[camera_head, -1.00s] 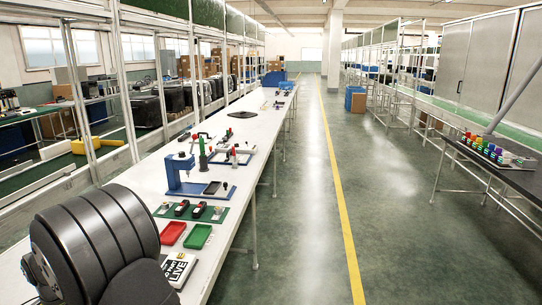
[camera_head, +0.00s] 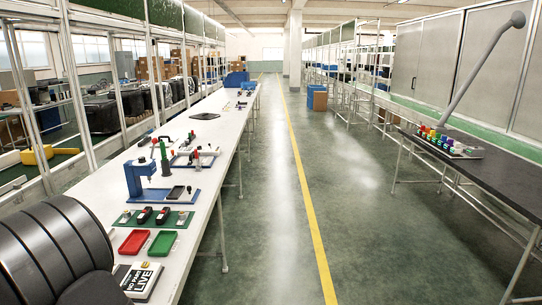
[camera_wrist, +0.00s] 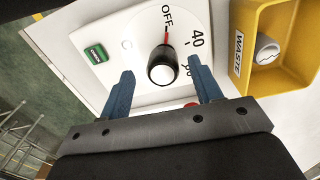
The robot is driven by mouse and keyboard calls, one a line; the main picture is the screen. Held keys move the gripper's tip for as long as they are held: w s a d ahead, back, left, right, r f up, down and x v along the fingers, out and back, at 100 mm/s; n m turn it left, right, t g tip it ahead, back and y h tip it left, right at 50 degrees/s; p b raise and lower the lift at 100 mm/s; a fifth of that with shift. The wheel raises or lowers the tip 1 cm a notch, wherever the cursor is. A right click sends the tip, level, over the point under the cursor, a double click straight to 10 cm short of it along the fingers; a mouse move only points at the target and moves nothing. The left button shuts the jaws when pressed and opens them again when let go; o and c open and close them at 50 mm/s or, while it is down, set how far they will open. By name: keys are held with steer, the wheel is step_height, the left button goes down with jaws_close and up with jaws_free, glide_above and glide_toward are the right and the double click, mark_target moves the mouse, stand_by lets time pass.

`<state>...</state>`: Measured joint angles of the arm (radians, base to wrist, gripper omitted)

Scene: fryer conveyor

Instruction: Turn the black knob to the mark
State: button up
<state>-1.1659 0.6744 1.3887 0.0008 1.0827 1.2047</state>
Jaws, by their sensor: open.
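The knob (camera_wrist: 161,66), black with a pale round face, sits on a white dial panel (camera_wrist: 115,30) in the wrist view. A thin red line rises from it toward the word OFF. The number 40 is printed to the right, with another partly hidden number below it. My gripper (camera_wrist: 160,68) has two blue fingers, spread open, one on each side of the knob in the picture. I cannot tell whether either finger touches it. Neither the knob nor my gripper can be made out in the head view.
A yellow bin (camera_wrist: 243,65) labelled WASTE, holding a white object, is right of the panel. A small green item (camera_wrist: 95,53) is at the panel's left. The head view shows a long white table (camera_head: 190,215) with trays and tools, and a clear aisle.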

steer(key=shift+r, duration=0.15)
step_height(320, 180, up, 17)
stand_by(0.4)
step_height(320, 180, down, 17)
steer(key=shift+f, duration=0.1)
stand_by(0.6)
